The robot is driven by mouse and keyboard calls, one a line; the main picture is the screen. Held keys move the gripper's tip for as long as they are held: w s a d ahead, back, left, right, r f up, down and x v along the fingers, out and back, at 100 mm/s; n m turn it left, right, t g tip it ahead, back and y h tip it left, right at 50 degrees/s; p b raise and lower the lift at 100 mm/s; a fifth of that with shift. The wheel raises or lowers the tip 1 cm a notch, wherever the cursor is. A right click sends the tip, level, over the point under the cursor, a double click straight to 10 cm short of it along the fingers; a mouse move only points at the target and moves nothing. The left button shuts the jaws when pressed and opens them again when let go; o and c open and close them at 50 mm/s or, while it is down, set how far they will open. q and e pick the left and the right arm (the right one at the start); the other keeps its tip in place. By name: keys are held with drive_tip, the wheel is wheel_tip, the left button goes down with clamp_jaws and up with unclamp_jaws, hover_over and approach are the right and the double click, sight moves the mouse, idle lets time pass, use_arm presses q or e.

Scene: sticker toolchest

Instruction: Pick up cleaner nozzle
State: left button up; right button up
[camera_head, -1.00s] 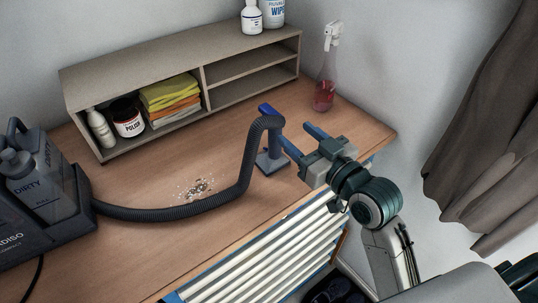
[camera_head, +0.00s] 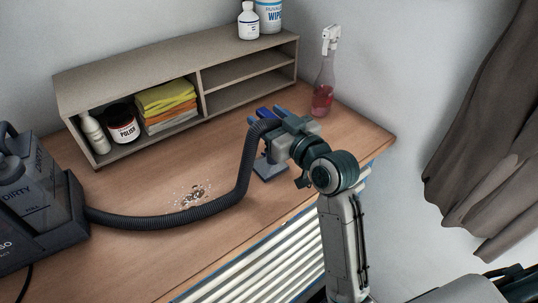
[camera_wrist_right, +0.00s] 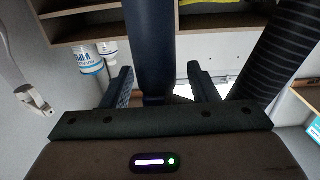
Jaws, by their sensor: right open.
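The cleaner nozzle (camera_head: 270,169) stands upright on the desk, with its flat foot on the wood and a ribbed dark hose (camera_head: 247,165) joined to its top. My right gripper (camera_head: 272,114) is at the nozzle's upper part and hides much of it. In the right wrist view the nozzle's dark blue tube (camera_wrist_right: 152,45) passes between the two open fingers (camera_wrist_right: 159,84), with a visible gap on either side. The fingers are around it but not closed on it. My left gripper is not in view.
The hose runs to a grey cleaner machine (camera_head: 40,205) at the left. A shelf unit (camera_head: 185,67) stands behind, holding cloths and bottles. A spray bottle (camera_head: 323,92) with red liquid stands at the back right. Crumbs (camera_head: 193,194) lie on the clear desk (camera_head: 140,250).

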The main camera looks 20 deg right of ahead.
drive_tip(key=shift+w, duration=0.1)
drive_tip(key=c, duration=1)
drive_tip(key=shift+r, duration=0.1)
